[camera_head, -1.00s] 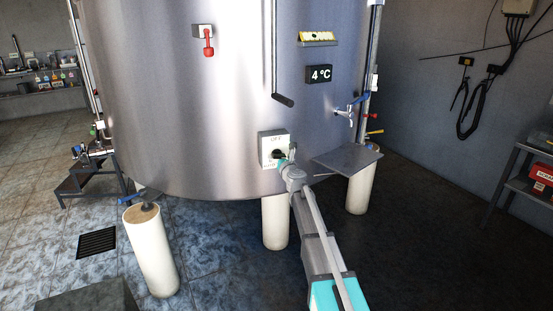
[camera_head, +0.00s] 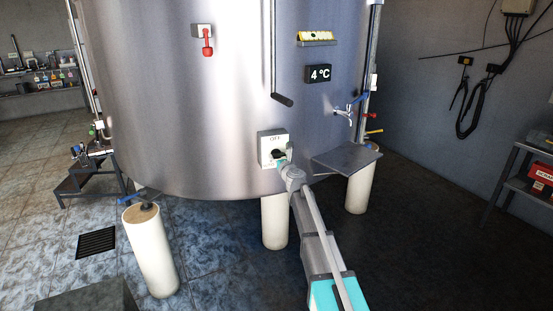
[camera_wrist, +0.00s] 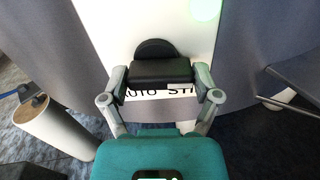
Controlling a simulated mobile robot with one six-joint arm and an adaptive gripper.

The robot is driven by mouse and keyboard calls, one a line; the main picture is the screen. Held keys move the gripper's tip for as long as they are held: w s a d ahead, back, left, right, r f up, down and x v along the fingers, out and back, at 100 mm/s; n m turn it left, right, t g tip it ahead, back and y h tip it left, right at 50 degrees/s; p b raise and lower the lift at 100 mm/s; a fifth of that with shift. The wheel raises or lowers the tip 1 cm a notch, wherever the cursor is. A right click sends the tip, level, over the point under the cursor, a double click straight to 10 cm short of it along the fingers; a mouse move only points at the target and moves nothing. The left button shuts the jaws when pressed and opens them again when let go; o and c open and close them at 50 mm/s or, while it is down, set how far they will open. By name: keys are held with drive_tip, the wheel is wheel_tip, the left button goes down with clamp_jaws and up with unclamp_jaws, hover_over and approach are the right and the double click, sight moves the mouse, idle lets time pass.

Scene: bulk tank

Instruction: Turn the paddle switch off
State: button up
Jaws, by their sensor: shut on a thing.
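The paddle switch is a white box (camera_head: 265,139) marked OFF at its top, low on the front of the steel tank. Its black paddle (camera_wrist: 162,73) and round hub (camera_wrist: 155,50) fill the middle of the wrist view. My gripper (camera_wrist: 160,80) has one finger on each side of the paddle and is shut on it. Part of a printed label (camera_wrist: 165,92) shows below the paddle, partly covered. In the head view my gripper (camera_head: 284,161) hides the lower right of the switch box.
A grey plate (camera_head: 347,159) juts out just right of my gripper. White legs (camera_head: 150,250) stand below the tank. Floor at lower right is clear.

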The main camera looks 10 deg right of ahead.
drive_tip(key=n, duration=0.5)
drive_tip(key=shift+a+r, duration=0.1)
drive_tip(key=shift+a, duration=0.05)
drive_tip(key=n, duration=0.4)
drive_tip(key=shift+n, duration=0.3)
drive_tip(key=n, duration=0.4)
drive_tip(key=shift+a+r+n, duration=0.1)
drive_tip(key=shift+a+n, duration=0.05)
drive_tip(key=shift+n, duration=0.15)
drive_tip(key=shift+s+a+n, duration=0.1)
drive_tip(key=shift+n, duration=2.2)
drive_tip(key=o, duration=1)
drive_tip(key=shift+c, duration=0.2)
